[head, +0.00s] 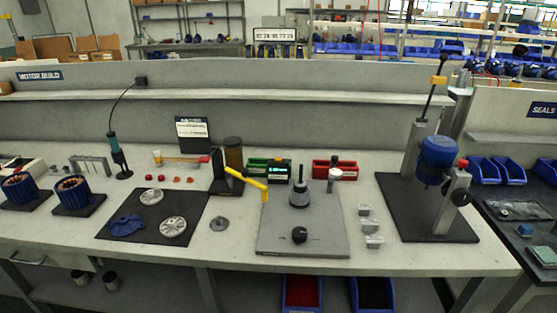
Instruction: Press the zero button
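A small dark readout box (279,168) with glowing green digits stands at the middle of the bench, behind a grey fixture plate (275,240). The zero button is too small to tell apart on it. The plate carries a dark upright spindle (299,193), a black knob (299,235) and a yellow lever (247,183) at its left. Neither of my grippers shows in the head view.
A red bin (334,170) stands right of the readout. A blue pump on a stand (438,155) is farther right. A black mat (153,230) with metal discs and a blue part lies left. Blue motor parts (73,190) sit at far left. Small grey blocks (369,226) lie right of the plate.

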